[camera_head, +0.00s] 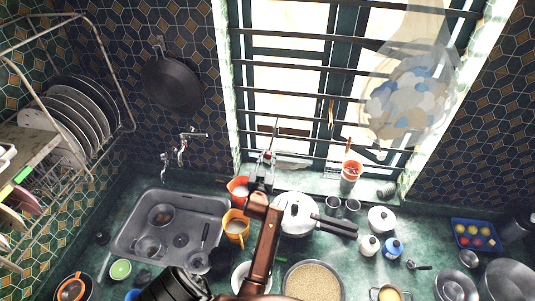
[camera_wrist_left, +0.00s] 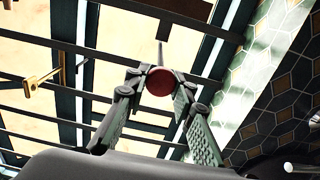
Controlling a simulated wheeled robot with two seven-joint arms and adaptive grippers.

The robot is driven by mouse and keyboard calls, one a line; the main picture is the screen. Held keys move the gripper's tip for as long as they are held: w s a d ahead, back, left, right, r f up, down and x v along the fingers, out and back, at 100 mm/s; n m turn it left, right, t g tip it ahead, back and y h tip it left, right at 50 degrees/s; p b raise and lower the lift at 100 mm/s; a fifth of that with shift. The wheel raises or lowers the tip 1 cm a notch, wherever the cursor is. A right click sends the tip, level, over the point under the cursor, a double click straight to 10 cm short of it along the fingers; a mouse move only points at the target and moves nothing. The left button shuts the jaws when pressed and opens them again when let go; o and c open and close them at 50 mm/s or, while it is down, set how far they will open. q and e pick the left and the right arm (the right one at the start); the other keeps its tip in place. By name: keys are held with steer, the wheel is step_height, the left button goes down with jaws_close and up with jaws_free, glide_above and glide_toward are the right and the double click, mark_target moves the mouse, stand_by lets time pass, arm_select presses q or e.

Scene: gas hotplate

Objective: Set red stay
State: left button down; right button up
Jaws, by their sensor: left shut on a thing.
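The red stay shows as a round red knob (camera_wrist_left: 160,81) on a thin dark rod in the left wrist view. In the head view the red knob (camera_head: 268,155) is a small spot in front of the window bars. My left gripper (camera_head: 266,160) reaches up to it from below. In the left wrist view the fingertips of my left gripper (camera_wrist_left: 158,80) are closed around the knob, one on each side. The far end of the rod is hard to make out. My right gripper is not in view.
A brass-coloured stay (camera_head: 331,110) hangs at the window to the right. Below stand an orange jug (camera_head: 236,226), a pressure cooker (camera_head: 297,215) and a sill cup (camera_head: 351,170). A sink (camera_head: 130,238) lies left; a translucent bag (camera_head: 405,100) hangs right.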

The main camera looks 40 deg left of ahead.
arm_select(q)
steer(key=c, duration=2.1)
jaws_free()
steer(key=shift+s+f, duration=0.15)
steer(key=shift+f, duration=0.05)
steer(key=shift+o, duration=1.7)
steer(key=shift+r, duration=0.15)
steer(key=shift+o, duration=0.4)
step_height(320, 180, up, 10)
steer(key=shift+f, duration=0.1)
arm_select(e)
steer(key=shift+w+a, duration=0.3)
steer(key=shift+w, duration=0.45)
